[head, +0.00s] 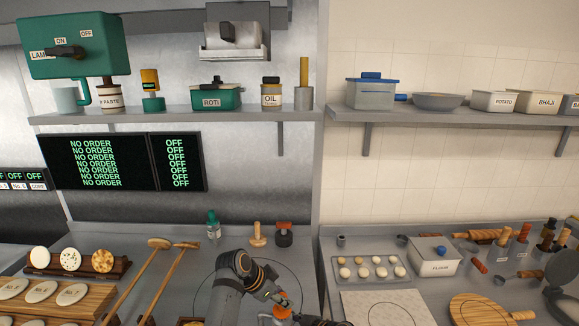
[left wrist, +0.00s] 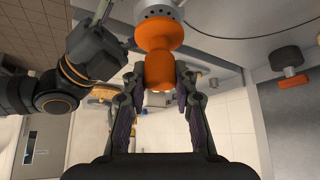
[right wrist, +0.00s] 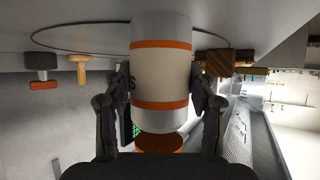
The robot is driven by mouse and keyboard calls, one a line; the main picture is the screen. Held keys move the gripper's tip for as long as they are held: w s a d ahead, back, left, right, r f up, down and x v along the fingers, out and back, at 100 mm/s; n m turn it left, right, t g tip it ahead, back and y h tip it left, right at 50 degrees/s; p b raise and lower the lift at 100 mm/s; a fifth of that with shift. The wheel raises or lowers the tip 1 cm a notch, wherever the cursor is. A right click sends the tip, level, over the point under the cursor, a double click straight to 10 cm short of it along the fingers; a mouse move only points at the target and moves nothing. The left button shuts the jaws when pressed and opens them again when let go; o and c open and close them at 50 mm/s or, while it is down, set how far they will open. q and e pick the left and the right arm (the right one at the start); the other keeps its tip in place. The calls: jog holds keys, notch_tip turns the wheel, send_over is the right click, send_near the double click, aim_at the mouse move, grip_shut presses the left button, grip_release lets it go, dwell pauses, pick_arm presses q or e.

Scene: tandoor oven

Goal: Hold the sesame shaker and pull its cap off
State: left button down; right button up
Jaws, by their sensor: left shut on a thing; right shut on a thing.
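The sesame shaker (right wrist: 160,70) is a pale cylinder with orange bands and grey ends, filling the middle of the right wrist view. My right gripper (right wrist: 160,82) is shut around its body. The orange cap (left wrist: 158,72) has a wide flange and a narrower knob. My left gripper (left wrist: 160,78) is shut on the knob. The shaker's grey perforated end (left wrist: 157,10) shows just beyond the flange; I cannot tell whether they touch. In the head view the orange cap (head: 281,299) is small at the bottom, by my left gripper (head: 276,303); my right gripper is mostly cut off.
A green-capped bottle (head: 213,226), a wooden stamp (head: 258,235) and a dark-and-orange tool (head: 284,235) stand at the back of the counter. A tray of dough balls (head: 367,269) and a white box (head: 436,258) are at right. Long wooden tools (head: 148,270) lie left.

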pick_arm(q)
jog(key=shift+r, duration=0.15)
jog(key=shift+r, duration=2.5)
pick_arm(e)
jog(key=o, duration=1.7)
jog(key=shift+o, duration=0.2)
